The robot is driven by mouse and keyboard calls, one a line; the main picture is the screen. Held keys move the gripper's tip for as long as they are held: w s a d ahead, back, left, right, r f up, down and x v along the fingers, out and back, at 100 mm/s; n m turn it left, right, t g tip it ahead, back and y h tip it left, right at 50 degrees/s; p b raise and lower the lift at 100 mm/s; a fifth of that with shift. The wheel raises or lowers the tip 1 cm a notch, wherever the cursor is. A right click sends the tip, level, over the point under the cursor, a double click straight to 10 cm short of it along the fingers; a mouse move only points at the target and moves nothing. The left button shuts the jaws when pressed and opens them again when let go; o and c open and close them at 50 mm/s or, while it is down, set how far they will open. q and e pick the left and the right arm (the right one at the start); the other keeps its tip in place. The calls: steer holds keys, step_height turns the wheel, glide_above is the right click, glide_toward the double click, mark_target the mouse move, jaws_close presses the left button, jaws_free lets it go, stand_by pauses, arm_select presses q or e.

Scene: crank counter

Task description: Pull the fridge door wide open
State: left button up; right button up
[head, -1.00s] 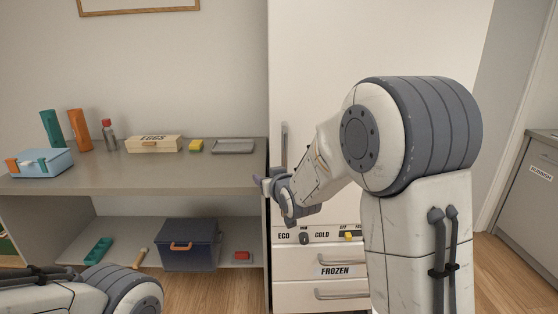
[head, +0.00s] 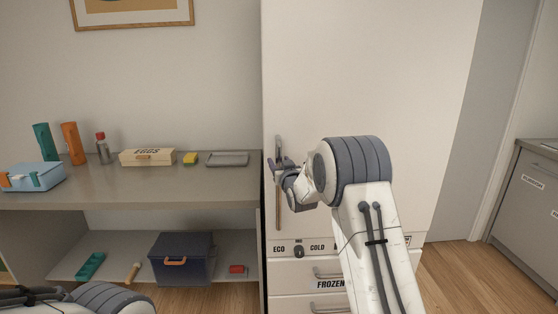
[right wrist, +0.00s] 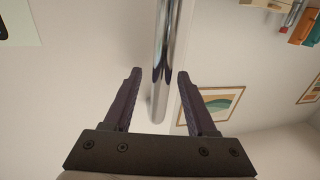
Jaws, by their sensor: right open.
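The fridge door (head: 360,80) is a tall cream panel, closed, above the freezer drawers. Its upright metal handle (head: 278,215) runs along the door's left edge. My right gripper (head: 277,168) is at the upper part of the handle in the head view. In the right wrist view the handle (right wrist: 166,60) runs between the two open dark fingers of my right gripper (right wrist: 157,82), with a gap to each finger. My left gripper is out of view; only part of my left arm shows at the lower left.
A grey shelf counter (head: 130,190) stands left of the fridge, holding an egg box (head: 148,158), a yellow sponge (head: 190,158) and a grey tray (head: 227,159). A dark blue box (head: 183,260) sits on its lower shelf. Floor is free right of the fridge.

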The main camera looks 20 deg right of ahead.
steer(key=shift+w, duration=0.35)
jaws_close()
stand_by(1.2)
